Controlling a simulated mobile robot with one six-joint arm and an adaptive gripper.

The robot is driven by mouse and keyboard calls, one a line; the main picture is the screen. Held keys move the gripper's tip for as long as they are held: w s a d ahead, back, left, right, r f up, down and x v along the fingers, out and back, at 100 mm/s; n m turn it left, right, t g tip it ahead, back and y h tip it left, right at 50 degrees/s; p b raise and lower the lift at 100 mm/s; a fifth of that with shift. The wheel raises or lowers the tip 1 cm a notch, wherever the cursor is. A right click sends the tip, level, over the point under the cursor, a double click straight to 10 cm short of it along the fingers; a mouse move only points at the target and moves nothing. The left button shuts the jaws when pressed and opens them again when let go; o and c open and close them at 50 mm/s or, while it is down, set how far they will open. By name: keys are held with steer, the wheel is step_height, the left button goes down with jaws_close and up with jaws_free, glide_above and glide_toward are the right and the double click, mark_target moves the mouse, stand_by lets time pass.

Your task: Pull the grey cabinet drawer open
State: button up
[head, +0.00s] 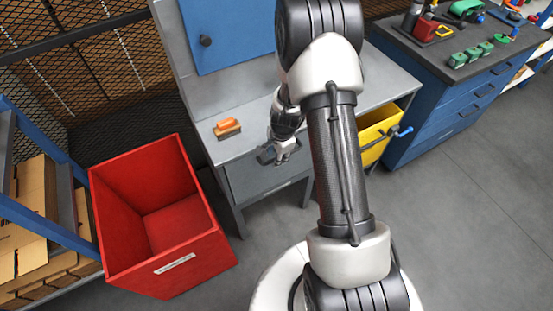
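The grey cabinet (222,150) stands in the middle, with a flat top and a tall back panel. Its grey drawer (250,183) is under the front edge of the top, with a handle strip (277,189) low on its front. The drawer front looks flush with the cabinet. My gripper (274,158) is at the front edge of the top, above the drawer handle in the picture. It appears apart from the handle. The gripper is small and dark here, so I cannot tell how far its fingers are spread. My arm hides part of the cabinet's right side.
An orange-handled brush (227,127) lies on the cabinet top. A red bin (187,254) stands on the floor at left, near the cabinet. A yellow container (378,133) is under the top at right. A blue workbench (440,108) stands farther right. The floor at right is clear.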

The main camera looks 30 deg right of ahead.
steer(key=shift+w+f, duration=0.15)
steer(key=shift+f, duration=0.45)
steer(key=shift+c, duration=0.5)
jaws_close()
